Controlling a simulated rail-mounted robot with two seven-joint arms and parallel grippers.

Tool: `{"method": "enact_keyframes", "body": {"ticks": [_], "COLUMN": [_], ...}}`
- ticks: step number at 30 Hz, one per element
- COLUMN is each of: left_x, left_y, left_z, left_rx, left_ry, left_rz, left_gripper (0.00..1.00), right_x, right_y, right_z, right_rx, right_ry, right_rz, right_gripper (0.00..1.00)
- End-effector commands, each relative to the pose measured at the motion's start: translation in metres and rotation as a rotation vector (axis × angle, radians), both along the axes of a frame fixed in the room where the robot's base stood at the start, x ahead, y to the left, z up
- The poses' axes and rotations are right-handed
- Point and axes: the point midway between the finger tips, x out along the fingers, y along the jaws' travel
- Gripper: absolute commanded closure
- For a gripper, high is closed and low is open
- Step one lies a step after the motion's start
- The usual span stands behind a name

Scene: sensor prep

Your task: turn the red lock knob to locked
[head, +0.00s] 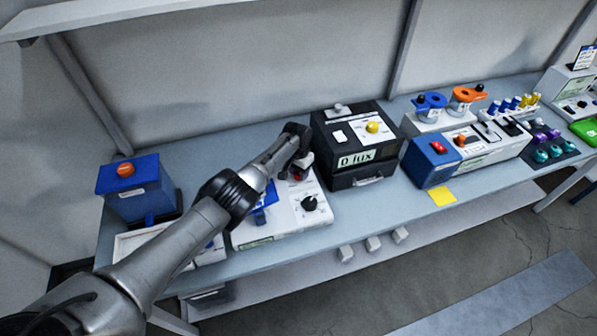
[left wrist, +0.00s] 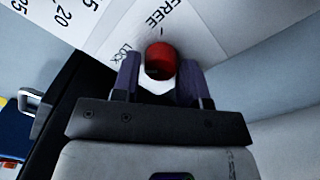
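The red lock knob (left wrist: 161,60) sits on a white panel (left wrist: 215,35) printed with FREE and LOCK. A small dark mark shows just above the knob, near the word FREE. My right gripper is not in view.
A black 0 lux box (head: 355,180) stands close to the right of the gripper. A black dial (head: 309,203) is on the device's front right. A blue box with an orange button (head: 135,192) stands at left. Other instruments line the bench to the right.

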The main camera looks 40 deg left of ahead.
Motion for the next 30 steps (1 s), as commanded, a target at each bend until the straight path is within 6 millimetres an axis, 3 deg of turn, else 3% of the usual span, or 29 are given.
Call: {"method": "enact_keyframes", "body": {"ticks": [5, 14, 17, 24, 30], "left_x": [-0.001, -0.001, -0.001, -0.001, -0.001], "left_y": [0.0, 0.001, 0.001, 0.004, 0.004], "left_z": [-0.001, 0.001, 0.012, 0.057, 0.093], "left_rx": [0.001, 0.002, 0.002, 0.003, 0.002], "left_ry": [0.002, 0.001, 0.001, -0.001, -0.001], "left_rz": [0.0, -0.001, -0.001, -0.001, -0.001], "left_gripper": [0.42, 0.42, 0.42, 0.42, 0.42], "right_x": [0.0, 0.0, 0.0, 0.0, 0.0], "right_y": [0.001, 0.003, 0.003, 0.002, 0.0], "right_z": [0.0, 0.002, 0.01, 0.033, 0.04], "right_rx": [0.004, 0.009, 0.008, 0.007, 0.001], "right_ry": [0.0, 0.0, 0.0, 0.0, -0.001], "right_rz": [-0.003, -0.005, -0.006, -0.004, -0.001], "right_gripper": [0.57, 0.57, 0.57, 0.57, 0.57]}}
